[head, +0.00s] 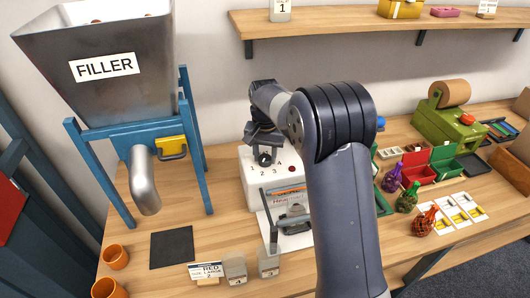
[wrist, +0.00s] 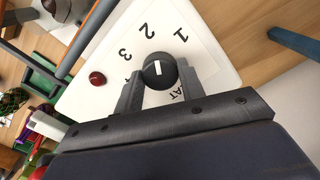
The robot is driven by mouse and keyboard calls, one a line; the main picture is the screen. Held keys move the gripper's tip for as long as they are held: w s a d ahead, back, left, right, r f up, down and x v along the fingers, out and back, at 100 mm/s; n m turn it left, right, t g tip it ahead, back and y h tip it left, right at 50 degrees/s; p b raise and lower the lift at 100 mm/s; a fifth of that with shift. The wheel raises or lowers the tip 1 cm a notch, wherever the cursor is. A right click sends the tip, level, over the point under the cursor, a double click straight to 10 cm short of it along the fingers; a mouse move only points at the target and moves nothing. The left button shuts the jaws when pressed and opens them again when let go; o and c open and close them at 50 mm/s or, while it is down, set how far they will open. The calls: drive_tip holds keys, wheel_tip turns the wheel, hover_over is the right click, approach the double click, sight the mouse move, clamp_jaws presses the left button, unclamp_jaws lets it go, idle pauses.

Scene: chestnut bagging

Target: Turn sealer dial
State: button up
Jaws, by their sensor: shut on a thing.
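The white heat sealer (head: 254,196) stands on the table, with a row of numbers and a red button (head: 291,168) on its top panel. Its round black dial (wrist: 159,72) shows in the wrist view with a short white mark, which lies roughly along the direction of the 2. The numbers 1, 2 and 3 curve around the dial. My gripper (wrist: 160,83) is shut on the dial, one finger on each side. In the head view my gripper (head: 264,152) reaches down to the panel and partly covers the dial. The red button also shows in the wrist view (wrist: 97,78).
The filler hopper (head: 105,68) on its blue frame stands to the left. Orange cups (head: 115,257), a dark mat (head: 172,249) and small labelled blocks lie in front. Netted bags (head: 407,198), a red-and-green box and a green machine (head: 446,124) stand to the right. A shelf runs above.

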sight(265, 158)
drive_tip(key=shift+n, duration=0.7)
drive_tip(key=o, duration=1)
drive_tip(key=shift+r, duration=0.15)
wheel_tip(265, 158, up, 11)
drive_tip(key=shift+f, duration=0.2)
drive_tip(key=shift+f, duration=0.1)
